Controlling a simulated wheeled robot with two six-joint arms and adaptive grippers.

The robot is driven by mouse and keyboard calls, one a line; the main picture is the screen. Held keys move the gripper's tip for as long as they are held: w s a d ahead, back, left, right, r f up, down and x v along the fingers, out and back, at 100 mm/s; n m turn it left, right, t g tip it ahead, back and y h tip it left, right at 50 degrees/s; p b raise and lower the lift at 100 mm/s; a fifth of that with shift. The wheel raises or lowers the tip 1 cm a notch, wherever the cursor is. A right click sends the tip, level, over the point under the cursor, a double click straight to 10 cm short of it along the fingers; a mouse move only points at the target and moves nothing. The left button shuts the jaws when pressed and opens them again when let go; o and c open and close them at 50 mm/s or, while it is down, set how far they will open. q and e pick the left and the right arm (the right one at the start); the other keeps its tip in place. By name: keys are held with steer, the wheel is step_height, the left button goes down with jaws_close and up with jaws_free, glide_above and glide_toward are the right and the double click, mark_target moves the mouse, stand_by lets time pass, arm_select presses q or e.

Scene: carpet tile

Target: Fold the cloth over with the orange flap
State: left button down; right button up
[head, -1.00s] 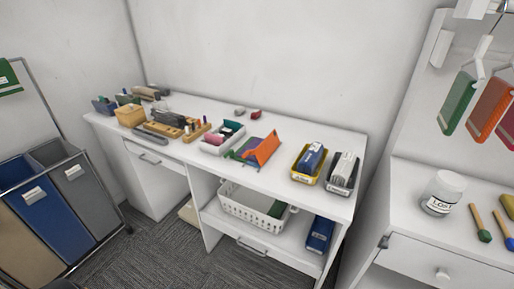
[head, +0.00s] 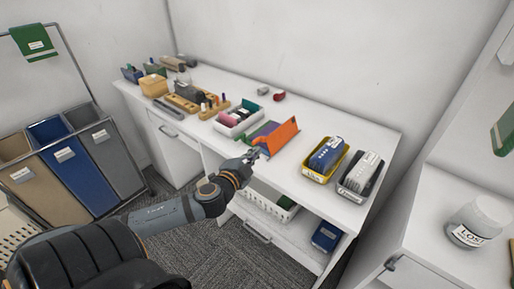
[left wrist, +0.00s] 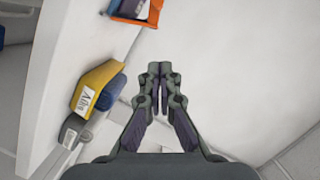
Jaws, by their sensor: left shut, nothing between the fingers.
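The cloth (head: 262,131) lies on the white desk, with green and purple parts flat at its left. Its orange flap (head: 284,135) stands up at a slant on the right side. The orange also shows at the top edge of the left wrist view (left wrist: 153,12), partly cut off. My left gripper (head: 254,155) is at the desk's front edge, just in front of the cloth, apart from the flap. Its fingers (left wrist: 160,70) are together with nothing between them. My right gripper is not in view.
A white box (head: 232,125) stands left of the cloth. A yellow tray (head: 311,174) and a grey tray (head: 349,188) stand to its right. Wooden holders (head: 180,103) are farther left. Bare desk (head: 297,157) lies between the cloth and the yellow tray.

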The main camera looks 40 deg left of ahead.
mark_target(262, 139)
arm_select(q)
steer(key=w+a+f, duration=0.1)
steer(key=w, duration=0.1)
steer(key=w+a+f, duration=0.1)
steer(key=w, duration=0.2)
steer(key=w+a, duration=0.1)
steer(key=w, duration=0.1)
steer(key=shift+w+a+f, duration=0.2)
steer(key=shift+f, duration=0.2)
steer(key=shift+a+f, duration=0.3)
steer(key=shift+a, duration=0.1)
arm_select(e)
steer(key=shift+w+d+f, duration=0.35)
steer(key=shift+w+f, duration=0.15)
